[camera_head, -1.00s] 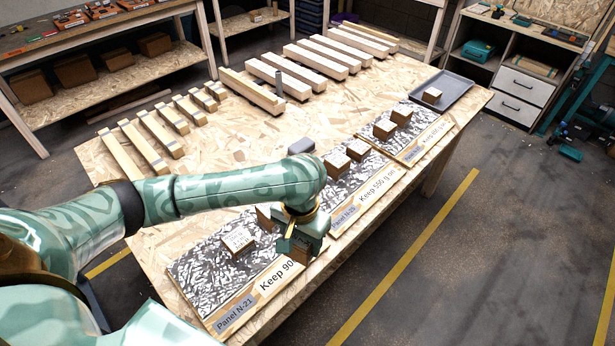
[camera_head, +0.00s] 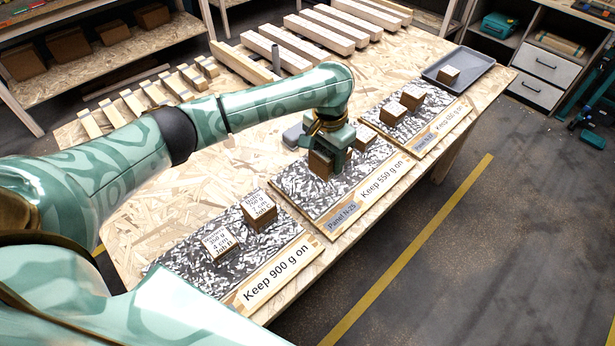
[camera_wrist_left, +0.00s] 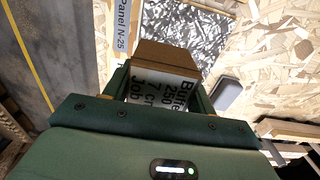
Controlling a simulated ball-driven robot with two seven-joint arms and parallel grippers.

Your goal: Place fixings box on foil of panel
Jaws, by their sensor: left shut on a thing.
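My left gripper (camera_head: 330,160) is shut on a brown fixings box (camera_head: 320,164), over the foil (camera_head: 305,188) of panel N-25, marked "Keep 550 g on". In the left wrist view the held box (camera_wrist_left: 167,57) sits between the fingers, its white label partly readable: "250", "7 c", "Job". I cannot tell whether it touches the foil. Another box (camera_head: 365,134) stands farther along this panel, partly behind the gripper; the gripper may hide more. The panel's foil also shows in the left wrist view (camera_wrist_left: 185,28). My right gripper is not in view.
The nearer panel, "Keep 900 g on" (camera_head: 278,277), bears two boxes (camera_head: 217,243) (camera_head: 259,211). The far panel (camera_head: 437,127) also bears two boxes. A grey tray (camera_head: 483,73) holds one box. A dark grey object (camera_head: 293,135) lies behind panel N-25. Wooden battens fill the table's back.

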